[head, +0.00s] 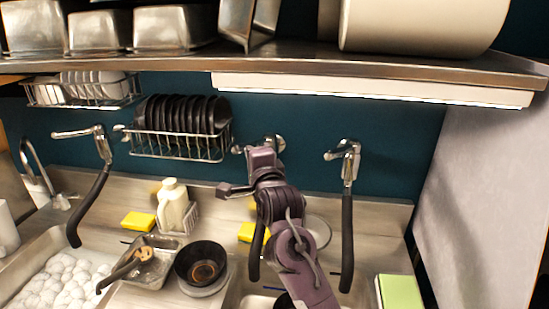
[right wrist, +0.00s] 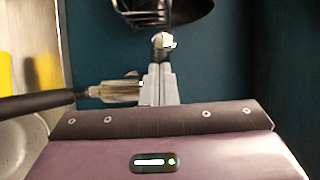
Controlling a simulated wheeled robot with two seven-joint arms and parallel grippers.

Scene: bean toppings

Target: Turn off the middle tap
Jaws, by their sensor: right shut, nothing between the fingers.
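The middle tap (head: 277,143) is on the blue wall, mostly hidden behind my right arm in the head view. Its black hose (head: 256,253) hangs down beside the arm. My right gripper (head: 262,158) is up at this tap. In the right wrist view the gripper (right wrist: 159,80) is shut and empty. There, a metal tap fitting (right wrist: 115,92) with a black hose lies just left of the fingers, and a bright metal knob (right wrist: 162,41) is beyond their tips. I cannot tell whether the fingers touch either. My left gripper is not in view.
Similar taps are at the left (head: 98,137) and right (head: 346,155). A rack of black plates (head: 182,115) is left of the middle tap, under a metal shelf (head: 290,66). A bottle (head: 173,205), yellow sponges (head: 139,221) and black bowls (head: 201,267) stand on the counter.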

